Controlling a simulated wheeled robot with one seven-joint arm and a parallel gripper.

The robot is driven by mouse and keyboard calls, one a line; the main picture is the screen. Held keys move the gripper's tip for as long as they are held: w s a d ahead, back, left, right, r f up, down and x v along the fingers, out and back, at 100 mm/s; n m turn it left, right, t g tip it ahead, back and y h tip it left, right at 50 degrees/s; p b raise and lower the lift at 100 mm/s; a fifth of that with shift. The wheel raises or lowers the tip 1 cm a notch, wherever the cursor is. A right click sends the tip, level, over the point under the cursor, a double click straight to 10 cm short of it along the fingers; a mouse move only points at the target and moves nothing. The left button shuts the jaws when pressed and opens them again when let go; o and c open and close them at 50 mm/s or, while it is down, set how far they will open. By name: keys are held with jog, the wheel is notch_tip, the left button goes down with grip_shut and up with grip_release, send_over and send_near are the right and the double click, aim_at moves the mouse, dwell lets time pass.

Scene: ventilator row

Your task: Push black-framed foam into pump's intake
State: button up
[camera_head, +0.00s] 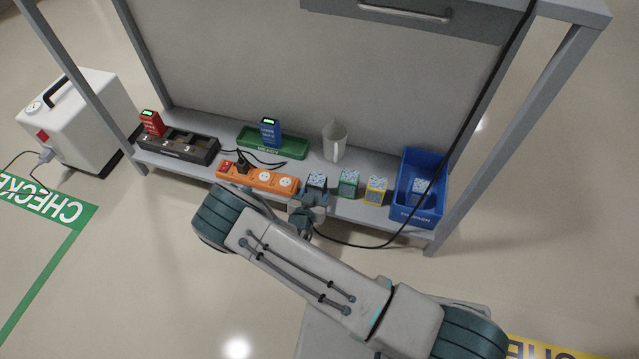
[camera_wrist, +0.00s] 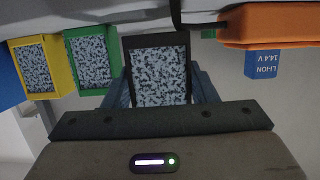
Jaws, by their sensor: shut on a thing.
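The black-framed foam (camera_head: 317,182), a block with a speckled grey face, is on the low shelf (camera_head: 215,180) near its front edge. It also fills the middle of the wrist view (camera_wrist: 159,75). My gripper (camera_head: 312,198) is shut on it, with teal fingers at both sides of the frame. I cannot tell whether the block touches the shelf. A white box-shaped machine (camera_head: 75,125) with a black handle, likely the pump, stands on the floor at far left. I cannot make out its intake.
Right of the held foam stand a green-framed block (camera_head: 349,182), a yellow-framed block (camera_head: 376,190) and a blue bin (camera_head: 437,210) with a block inside. An orange power strip (camera_head: 257,178) lies close left. A black cable hangs down at right.

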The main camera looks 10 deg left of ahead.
jog(key=shift+s, duration=0.2)
jog(key=s, duration=1)
jog(key=shift+s+a+p, duration=0.35)
jog(key=shift+s+a, duration=0.05)
dwell(0.4)
